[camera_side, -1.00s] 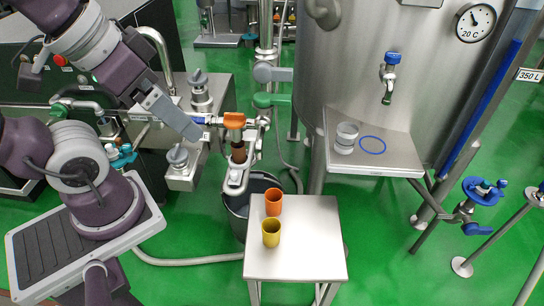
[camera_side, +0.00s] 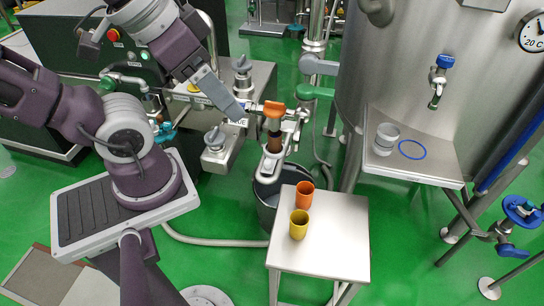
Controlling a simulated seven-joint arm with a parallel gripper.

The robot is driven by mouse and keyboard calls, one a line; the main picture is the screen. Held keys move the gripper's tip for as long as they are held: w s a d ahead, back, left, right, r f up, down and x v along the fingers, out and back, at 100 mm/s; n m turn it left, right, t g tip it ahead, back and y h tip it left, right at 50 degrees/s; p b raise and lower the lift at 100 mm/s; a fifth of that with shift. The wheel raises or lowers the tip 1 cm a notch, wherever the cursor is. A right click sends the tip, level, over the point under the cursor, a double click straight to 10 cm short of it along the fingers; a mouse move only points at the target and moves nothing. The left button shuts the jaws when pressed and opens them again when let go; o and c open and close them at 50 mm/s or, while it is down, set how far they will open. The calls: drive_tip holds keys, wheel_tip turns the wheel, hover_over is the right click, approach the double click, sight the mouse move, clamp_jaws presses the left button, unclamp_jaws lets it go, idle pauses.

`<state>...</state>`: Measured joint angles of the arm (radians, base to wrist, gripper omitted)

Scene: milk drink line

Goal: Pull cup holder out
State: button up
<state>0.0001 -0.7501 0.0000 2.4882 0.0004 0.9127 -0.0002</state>
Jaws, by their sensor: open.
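The metal cup holder (camera_side: 264,174) looks like a small bracket sticking out toward the front below the orange-handled valve (camera_side: 274,110). A brown cylinder (camera_side: 274,142) stands upright above it, under the valve; I cannot tell whether it rests in the holder. My gripper (camera_side: 238,117) is just left of the valve and higher in the picture than the holder, apart from the holder. Its fingers are seen edge-on, so the gap between them is hidden. Nothing shows held in it.
An orange cup (camera_side: 305,193) and a yellow cup (camera_side: 299,225) stand on a small white table (camera_side: 335,250) in front. A dark bucket (camera_side: 268,205) sits below the holder. A steel shelf (camera_side: 437,165) on the tank at right carries a clear cup (camera_side: 386,138) and blue ring (camera_side: 412,149).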

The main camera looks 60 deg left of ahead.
wheel_tip(320, 180, up, 5)
drive_tip(key=shift+r, duration=0.2)
drive_tip(key=c, duration=0.3)
drive_tip(key=w+a+r+n+g, duration=0.1)
drive_tip(key=w+a+r+n, duration=0.2)
drive_tip(key=w, duration=0.3)
drive_tip(key=shift+c, duration=0.2)
drive_tip(key=n+g, duration=0.5)
drive_tip(key=n, duration=0.4)
hover_over(268, 161)
wheel_tip(268, 161, down, 4)
wheel_tip(268, 161, down, 54)
drive_tip(key=shift+a, duration=0.1)
clamp_jaws()
